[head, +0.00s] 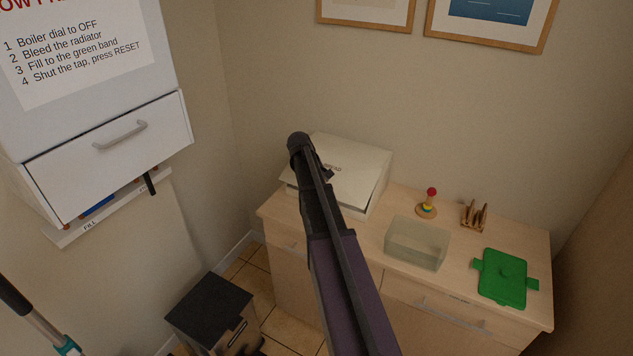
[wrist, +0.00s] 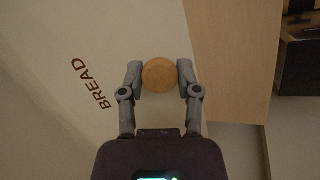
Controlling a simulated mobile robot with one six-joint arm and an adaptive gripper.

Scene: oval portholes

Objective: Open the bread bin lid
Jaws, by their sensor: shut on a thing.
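The bread bin (head: 372,192) is a white box at the back left of the wooden counter. Its lid (head: 362,158) looks closed or nearly so; my arm covers part of it, so I cannot tell exactly. In the wrist view the lid (wrist: 70,55) carries the word BREAD and a round wooden knob (wrist: 160,75). My gripper (wrist: 161,77) has one finger on each side of the knob and is shut on it. In the head view my gripper (head: 325,172) is over the lid, mostly hidden by my own arm.
On the counter (head: 395,200), right of the bin, are a clear container (head: 417,243), a ring toy (head: 427,208), a small wooden rack (head: 474,215) and a green lid (head: 505,278). A dark-topped pedal bin (head: 210,308) stands on the floor. A white wall cabinet (head: 110,150) hangs at left.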

